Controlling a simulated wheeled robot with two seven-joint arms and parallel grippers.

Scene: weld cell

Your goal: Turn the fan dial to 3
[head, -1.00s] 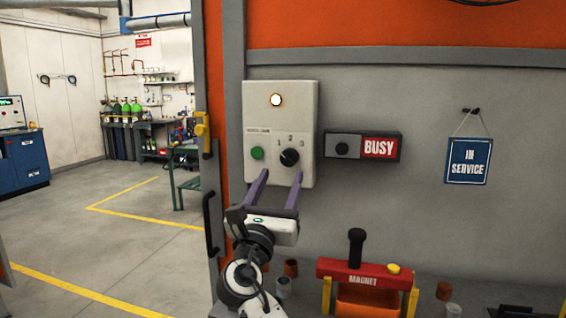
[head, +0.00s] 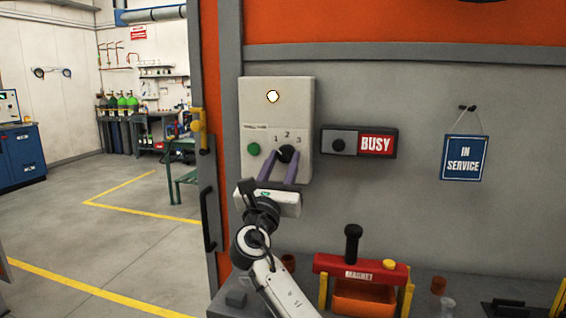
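The fan dial (head: 286,152) is a black knob on a pale control box (head: 300,110) on the grey wall. The numbers 1, 2 and 3 are printed around it. My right gripper (head: 282,155) reaches up to it from below. Its two purple fingers stand close on either side of the dial and look shut on it. The fingers partly hide the dial, and I cannot read its pointer clearly. My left gripper is not in view.
A green button (head: 253,149) is just left of the dial, and a round lamp (head: 273,97) is above. A BUSY box (head: 377,144) and an IN SERVICE sign (head: 464,158) are to the right. A red magnet holder (head: 361,270) stands below.

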